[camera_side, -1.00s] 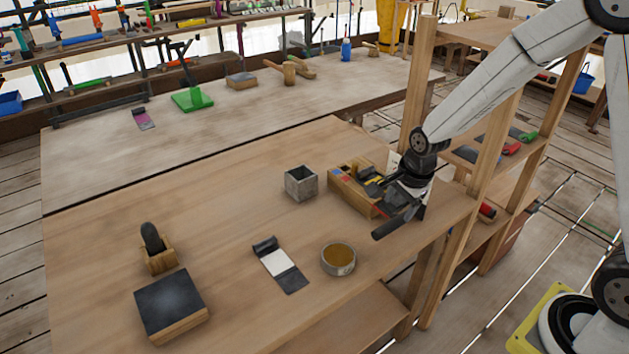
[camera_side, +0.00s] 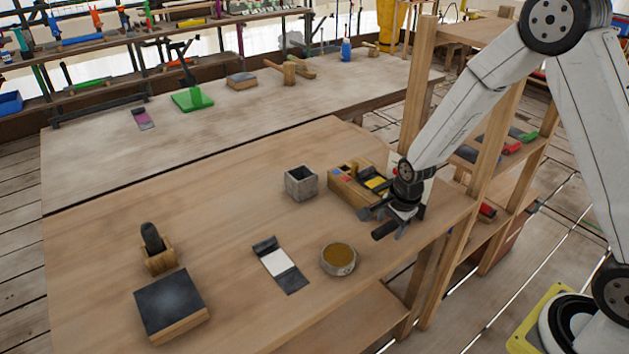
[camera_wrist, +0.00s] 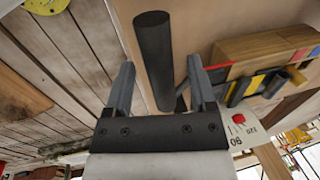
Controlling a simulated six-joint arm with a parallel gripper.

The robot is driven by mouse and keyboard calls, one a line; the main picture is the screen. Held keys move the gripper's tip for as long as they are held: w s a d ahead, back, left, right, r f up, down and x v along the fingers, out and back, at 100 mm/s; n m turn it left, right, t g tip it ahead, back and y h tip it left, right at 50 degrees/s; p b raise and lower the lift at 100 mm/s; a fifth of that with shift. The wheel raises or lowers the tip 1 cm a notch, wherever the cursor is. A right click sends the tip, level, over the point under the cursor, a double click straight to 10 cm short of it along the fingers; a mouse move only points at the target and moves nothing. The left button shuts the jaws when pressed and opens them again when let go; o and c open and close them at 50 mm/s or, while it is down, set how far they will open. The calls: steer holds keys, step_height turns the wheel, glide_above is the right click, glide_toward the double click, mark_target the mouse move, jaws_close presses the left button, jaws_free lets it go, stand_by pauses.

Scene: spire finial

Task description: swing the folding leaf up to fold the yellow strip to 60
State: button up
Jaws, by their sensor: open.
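The wooden folding block (camera_side: 350,190) stands near the right edge of the workbench, with dark plates on top. The yellow strip (camera_side: 376,183) lies across it and also shows in the wrist view (camera_wrist: 253,86). A thick black bar (camera_side: 384,231), apparently the folding leaf's handle, sticks out at the block's near side. In the wrist view this bar (camera_wrist: 154,50) lies between the fingers of my gripper (camera_wrist: 161,68), which is open. In the side view my gripper (camera_side: 385,220) is low over the bar; contact cannot be told. The leaf's hinge is hidden.
A white card (camera_wrist: 243,130) marked 60 with a red button is beside the block. A grey square pot (camera_side: 301,184) and a round tin (camera_side: 338,260) stand nearby.

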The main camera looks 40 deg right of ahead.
jaws_close()
stand_by(1.4)
